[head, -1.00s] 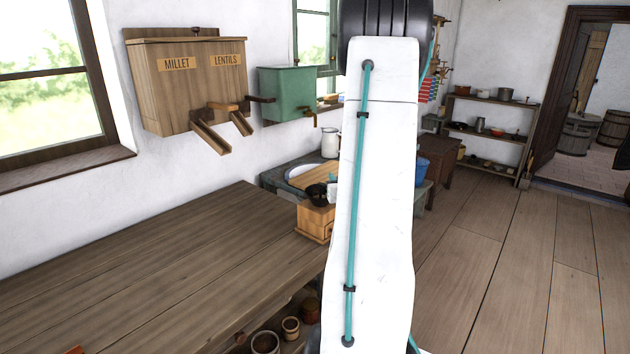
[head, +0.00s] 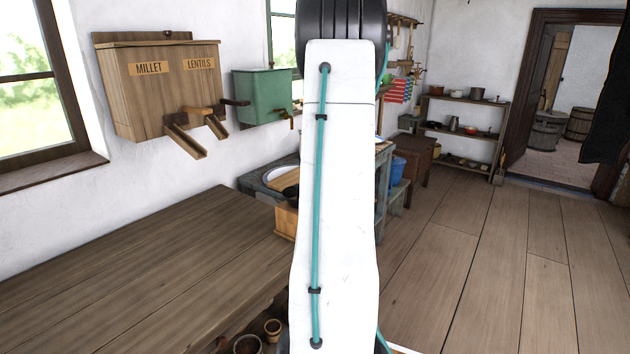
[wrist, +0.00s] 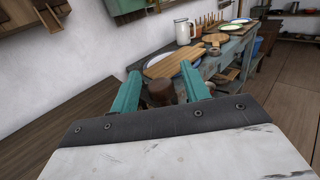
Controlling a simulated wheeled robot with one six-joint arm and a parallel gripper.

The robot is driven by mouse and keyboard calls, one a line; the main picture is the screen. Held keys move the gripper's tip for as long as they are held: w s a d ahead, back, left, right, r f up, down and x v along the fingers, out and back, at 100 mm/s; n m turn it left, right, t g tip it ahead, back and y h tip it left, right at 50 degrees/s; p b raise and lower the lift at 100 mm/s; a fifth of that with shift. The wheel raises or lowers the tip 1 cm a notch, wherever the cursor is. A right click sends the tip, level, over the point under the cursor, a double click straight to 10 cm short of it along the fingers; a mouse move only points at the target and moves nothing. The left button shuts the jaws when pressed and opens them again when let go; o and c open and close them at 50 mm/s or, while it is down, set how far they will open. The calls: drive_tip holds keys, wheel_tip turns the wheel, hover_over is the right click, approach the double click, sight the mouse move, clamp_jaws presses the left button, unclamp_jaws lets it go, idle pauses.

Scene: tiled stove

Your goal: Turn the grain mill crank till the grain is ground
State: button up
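The grain mill (head: 286,221), a light wooden box with a dark bowl-like top, stands at the far end of the plank table in the head view. My white arm hides most of it, and I cannot see its crank there. My gripper (wrist: 160,72) shows in the wrist view as two teal fingers spread apart. A brown, round wooden piece (wrist: 160,93) shows between and beyond the fingers, with gaps at its sides. I cannot tell whether it is the crank knob or another part of the mill. Grain is not visible.
The plank table (head: 150,265) is bare at front left. A wall box marked millet and lentils (head: 165,85) and a green tank (head: 262,95) hang above. A side bench carries a white jug (wrist: 184,32) and boards (wrist: 172,63). The floor at right is clear.

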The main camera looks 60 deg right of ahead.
drive_tip(key=shift+s+a, duration=0.1)
drive_tip(key=v, duration=0.7)
drive_tip(key=shift+s+a, duration=0.15)
drive_tip(key=shift+a, duration=0.1)
